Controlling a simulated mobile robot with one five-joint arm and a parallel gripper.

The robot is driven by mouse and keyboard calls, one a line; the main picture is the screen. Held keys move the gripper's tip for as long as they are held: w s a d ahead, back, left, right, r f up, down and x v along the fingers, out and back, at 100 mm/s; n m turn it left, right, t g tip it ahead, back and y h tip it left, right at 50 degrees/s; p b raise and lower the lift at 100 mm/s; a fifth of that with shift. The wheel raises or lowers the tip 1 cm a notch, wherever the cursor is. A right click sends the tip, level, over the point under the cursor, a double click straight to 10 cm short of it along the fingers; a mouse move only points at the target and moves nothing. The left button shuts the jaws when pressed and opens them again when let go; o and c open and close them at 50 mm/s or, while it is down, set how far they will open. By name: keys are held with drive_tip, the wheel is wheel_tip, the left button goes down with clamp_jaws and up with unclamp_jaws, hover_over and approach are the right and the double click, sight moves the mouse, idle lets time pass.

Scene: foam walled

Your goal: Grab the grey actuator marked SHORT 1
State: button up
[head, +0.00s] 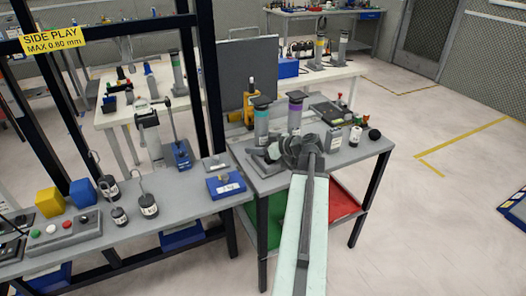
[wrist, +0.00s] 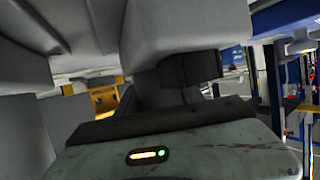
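Two upright grey cylindrical actuators stand on the small side table (head: 345,160) in the head view. One has a teal band (head: 262,116), the other a purple band (head: 295,112). I cannot read SHORT 1 on either. My gripper (head: 300,150) is over the same table, just in front of the purple-banded one, and covers part of that area. Whether it touches anything is unclear. Large grey gripper parts (wrist: 180,35) fill the wrist view at close range; no actuator label shows there. Whether the fingers are open or shut cannot be told.
A dark upright panel (head: 248,75) stands behind the actuators. A flat device (head: 328,113) and small bottles (head: 355,135) are to their right. A workbench (head: 130,222) with weights and a blue block adjoins at left. Open floor lies to the right.

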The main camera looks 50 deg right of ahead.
sight(256, 123)
clamp_jaws()
drive_tip(key=shift+r, duration=0.1)
wheel_tip(256, 123, up, 10)
drive_tip(key=p, duration=1)
